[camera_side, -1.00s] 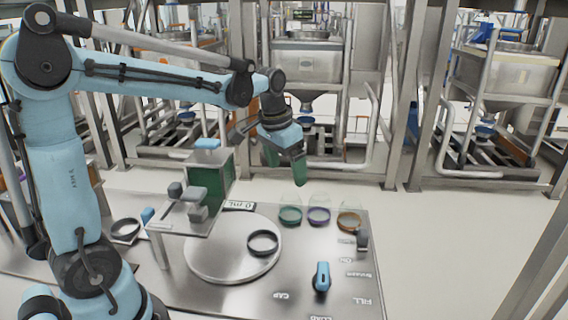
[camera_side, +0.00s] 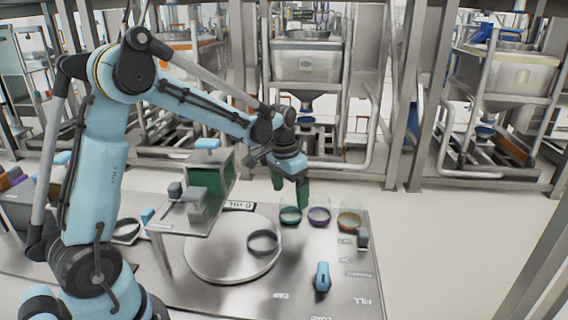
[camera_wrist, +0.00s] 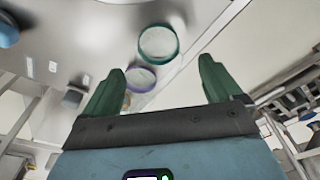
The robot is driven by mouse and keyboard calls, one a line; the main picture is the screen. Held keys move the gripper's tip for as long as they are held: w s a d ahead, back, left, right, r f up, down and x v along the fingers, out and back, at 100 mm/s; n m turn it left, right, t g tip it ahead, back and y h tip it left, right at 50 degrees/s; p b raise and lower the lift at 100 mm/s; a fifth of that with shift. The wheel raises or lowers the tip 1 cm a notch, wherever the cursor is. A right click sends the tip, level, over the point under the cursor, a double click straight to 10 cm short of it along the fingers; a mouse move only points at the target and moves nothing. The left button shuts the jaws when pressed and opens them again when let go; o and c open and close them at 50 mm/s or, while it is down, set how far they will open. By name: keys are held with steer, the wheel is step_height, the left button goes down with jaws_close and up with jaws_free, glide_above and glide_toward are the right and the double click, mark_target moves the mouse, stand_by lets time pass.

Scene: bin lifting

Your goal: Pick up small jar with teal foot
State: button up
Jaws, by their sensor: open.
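The small jar with the teal foot (camera_side: 290,215) stands at the back edge of the metal table, leftmost of a row of three clear jars. In the wrist view the teal-footed jar (camera_wrist: 158,43) lies beyond my fingertips, between their lines. My gripper (camera_side: 290,192) has green fingers and is open and empty. In the side view it is just above and beside the teal-footed jar, partly overlapping it. In the wrist view my gripper (camera_wrist: 162,75) shows both fingers spread apart. I cannot tell whether a finger touches the jar.
A purple-footed jar (camera_side: 319,217) and an orange-footed jar (camera_side: 349,221) stand close to the right. A round plate (camera_side: 215,262) with a dark ring (camera_side: 264,242) lies in front. A green box (camera_side: 209,180) stands left. A blue device (camera_side: 322,277) sits at the front right.

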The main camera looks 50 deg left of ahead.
mark_target(290, 195)
steer(key=f, duration=0.4)
steer(key=shift+w+f, duration=0.2)
steer(key=shift+f, duration=0.2)
steer(key=c, duration=1.1)
steer(key=shift+c, duration=0.2)
steer(key=shift+r, duration=0.1)
